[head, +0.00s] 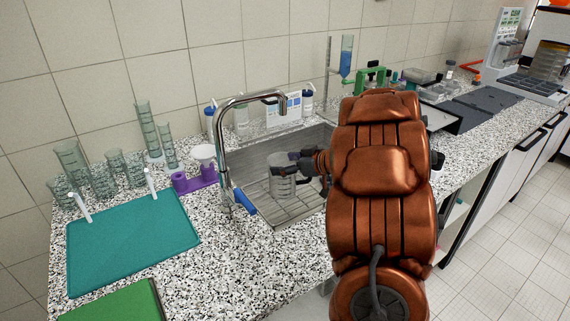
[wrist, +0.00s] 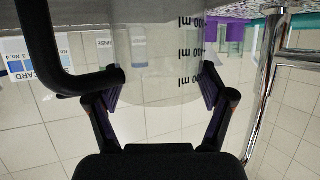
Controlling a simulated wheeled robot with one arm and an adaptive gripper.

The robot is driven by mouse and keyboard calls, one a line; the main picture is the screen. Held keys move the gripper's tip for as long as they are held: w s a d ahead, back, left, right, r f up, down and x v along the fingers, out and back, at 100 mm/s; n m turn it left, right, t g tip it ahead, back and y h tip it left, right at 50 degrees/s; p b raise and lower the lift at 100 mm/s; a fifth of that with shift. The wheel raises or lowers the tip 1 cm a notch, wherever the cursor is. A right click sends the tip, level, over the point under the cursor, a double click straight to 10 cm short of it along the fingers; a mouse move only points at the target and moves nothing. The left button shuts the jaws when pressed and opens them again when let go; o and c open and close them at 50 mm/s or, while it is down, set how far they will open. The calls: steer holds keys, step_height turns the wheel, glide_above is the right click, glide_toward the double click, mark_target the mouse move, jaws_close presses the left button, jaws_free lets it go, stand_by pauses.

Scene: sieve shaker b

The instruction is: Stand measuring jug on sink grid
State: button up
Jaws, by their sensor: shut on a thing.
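The measuring jug (head: 281,184) is clear, with a dark handle, and looks upright within the sink outline in the head view. My gripper (head: 298,167) is shut on it from the right. In the wrist view the two fingers of my gripper (wrist: 160,92) press on either side of the clear jug wall (wrist: 155,60), which has dark ml marks; the black handle (wrist: 45,55) is at the left. The sink grid (head: 255,190) of metal bars lies in the sink, below the jug in the picture. I cannot tell whether the jug's base touches the grid.
A chrome tap (head: 222,140) with a blue lever rises at the sink's left edge and arches over it. A purple holder (head: 194,180), several glass cylinders (head: 148,130) and a teal mat (head: 130,240) are on the left. Bottles (head: 307,102) stand behind the sink.

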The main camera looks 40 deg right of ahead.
steer(key=shift+f, duration=0.1)
steer(key=o, duration=1.4)
steer(key=shift+c, duration=0.2)
steer(key=shift+s, duration=0.1)
steer(key=v, duration=1.2)
steer(key=shift+b, duration=0.4)
